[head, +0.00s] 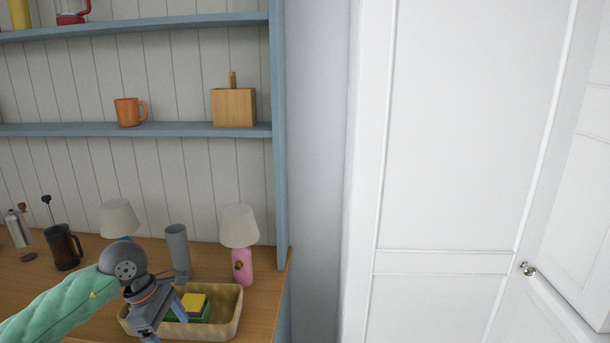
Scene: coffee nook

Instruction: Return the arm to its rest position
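My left arm (60,305), in a green padded sleeve, comes in from the lower left. My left gripper (167,326) is over the left part of a tan tray (232,318) on the wooden counter. Its two fingers look spread apart, with nothing seen between them. Yellow and green blocks, perhaps sponges (195,301), lie in the tray just right of the gripper. The gripper hides part of the tray and its contents; I cannot tell whether it touches them. My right gripper is not in view.
A grey cylinder (178,248), a pink lamp (243,268) and another lamp (119,218) stand behind the tray. A French press (64,247) is at left. Shelves above hold an orange mug (127,112) and a wooden block (233,107). A white door (455,150) fills the right.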

